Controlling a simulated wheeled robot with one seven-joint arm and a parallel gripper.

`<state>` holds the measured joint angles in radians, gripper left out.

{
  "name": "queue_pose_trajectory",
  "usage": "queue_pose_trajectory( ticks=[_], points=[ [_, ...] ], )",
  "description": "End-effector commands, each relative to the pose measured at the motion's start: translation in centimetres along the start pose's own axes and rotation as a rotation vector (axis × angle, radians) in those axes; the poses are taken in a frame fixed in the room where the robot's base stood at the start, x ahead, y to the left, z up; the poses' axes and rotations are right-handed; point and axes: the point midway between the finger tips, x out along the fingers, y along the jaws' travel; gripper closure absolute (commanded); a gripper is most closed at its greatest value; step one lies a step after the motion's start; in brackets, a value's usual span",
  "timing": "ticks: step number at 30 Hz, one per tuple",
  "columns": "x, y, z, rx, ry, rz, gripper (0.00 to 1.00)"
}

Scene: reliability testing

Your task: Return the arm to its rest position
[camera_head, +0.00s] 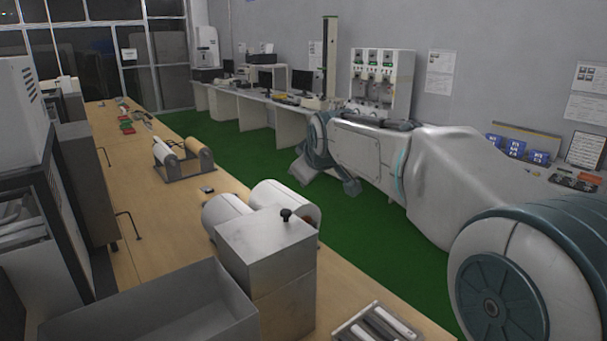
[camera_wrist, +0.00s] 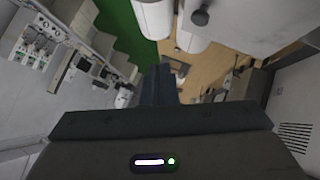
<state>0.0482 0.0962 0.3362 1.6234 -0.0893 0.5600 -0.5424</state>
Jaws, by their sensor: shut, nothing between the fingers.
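My gripper (camera_wrist: 158,70) shows in the wrist view as dark fingers held together, with nothing between them. In the head view my grey-white arm reaches from the lower right toward the centre, above the green floor (camera_head: 365,235) and to the right of the wooden bench (camera_head: 180,210). Its far end bends downward there, and I cannot make out the fingertips in that view. The arm is apart from the things on the bench.
A metal box with a black knob (camera_head: 265,250), white rolls (camera_head: 287,200) and a grey open tray (camera_head: 150,310) stand on the near bench. A roller stand (camera_head: 183,162) is farther back. Green floor lies open between the benches.

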Motion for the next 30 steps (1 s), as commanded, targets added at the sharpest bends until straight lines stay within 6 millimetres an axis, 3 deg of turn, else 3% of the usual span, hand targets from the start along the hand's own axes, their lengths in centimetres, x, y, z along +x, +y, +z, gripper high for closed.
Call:
queue_pose_trajectory(
  ticks=[5, 11, 15, 18, 21, 24, 30],
  points=[
    [-2.9, -1.7, 5.6, 0.105, -0.116, -0.006, 1.00],
    [-8.2, -5.7, 16.4, 0.344, -0.315, -0.012, 1.00],
    [-11.7, -9.4, 23.9, 0.528, -0.441, -0.019, 1.00],
    [-13.6, -12.1, 28.1, 0.645, -0.512, -0.028, 1.00],
    [-14.9, -14.4, 31.1, 0.731, -0.564, -0.037, 1.00],
    [-15.6, -15.8, 32.9, 0.783, -0.596, -0.044, 1.00],
    [-15.9, -16.4, 33.5, 0.803, -0.608, -0.047, 1.00]
  ],
)
